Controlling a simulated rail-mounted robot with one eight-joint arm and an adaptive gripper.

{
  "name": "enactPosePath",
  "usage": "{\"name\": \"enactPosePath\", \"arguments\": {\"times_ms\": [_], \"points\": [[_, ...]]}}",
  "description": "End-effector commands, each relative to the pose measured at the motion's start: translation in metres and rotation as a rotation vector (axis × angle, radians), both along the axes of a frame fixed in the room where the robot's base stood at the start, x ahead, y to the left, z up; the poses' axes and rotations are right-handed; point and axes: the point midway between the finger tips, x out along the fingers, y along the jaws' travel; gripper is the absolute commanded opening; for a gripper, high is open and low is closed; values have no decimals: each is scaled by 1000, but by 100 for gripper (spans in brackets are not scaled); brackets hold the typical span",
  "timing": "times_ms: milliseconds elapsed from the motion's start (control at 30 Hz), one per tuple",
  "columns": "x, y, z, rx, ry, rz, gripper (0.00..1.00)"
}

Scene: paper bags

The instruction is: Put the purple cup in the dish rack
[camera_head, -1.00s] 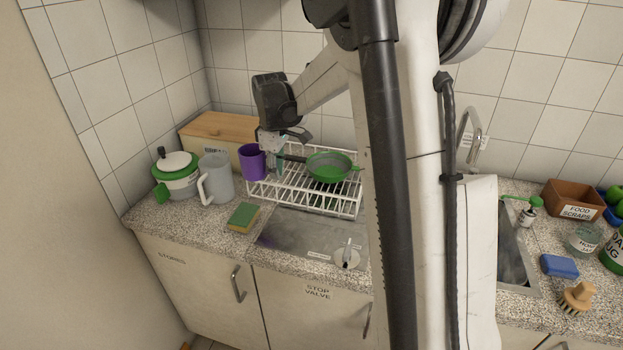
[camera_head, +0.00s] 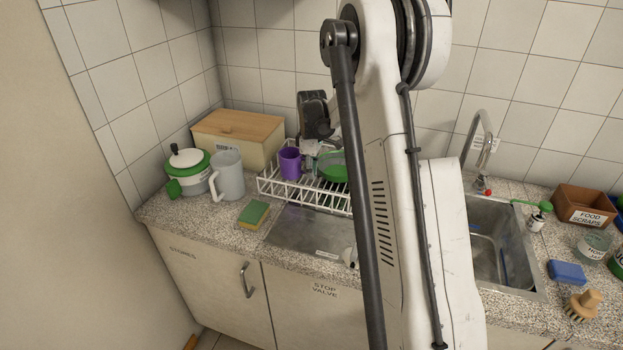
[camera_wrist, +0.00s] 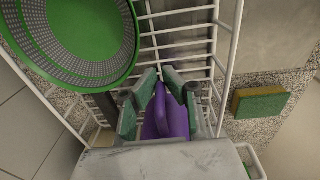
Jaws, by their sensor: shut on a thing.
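The purple cup (camera_head: 289,165) is upright at the left part of the white wire dish rack (camera_head: 273,187), within its outline in the head view. My gripper (camera_wrist: 158,90) is shut on the cup's side, and the purple cup (camera_wrist: 173,117) shows between its fingers in the wrist view. White rack wires (camera_wrist: 196,52) lie around and below the fingers. I cannot tell whether the cup's base rests on the wires.
A green strainer (camera_wrist: 78,35) is in the rack beside my gripper. A sponge (camera_head: 254,213) lies in front of the rack. A grey jug (camera_head: 229,176), a green-and-white pot (camera_head: 188,178) and a wooden-lidded bread box (camera_head: 238,132) stand to the left and behind.

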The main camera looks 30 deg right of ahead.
Motion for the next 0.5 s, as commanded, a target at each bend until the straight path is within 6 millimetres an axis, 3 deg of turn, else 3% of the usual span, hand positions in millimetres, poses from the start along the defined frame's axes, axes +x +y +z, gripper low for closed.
{"name": "enactPosePath", "arguments": {"times_ms": [200, 500], "points": [[0, 0, -28, 0, 0, 0, 0], [0, 0, -33, 0, 0, -1, 0]]}}
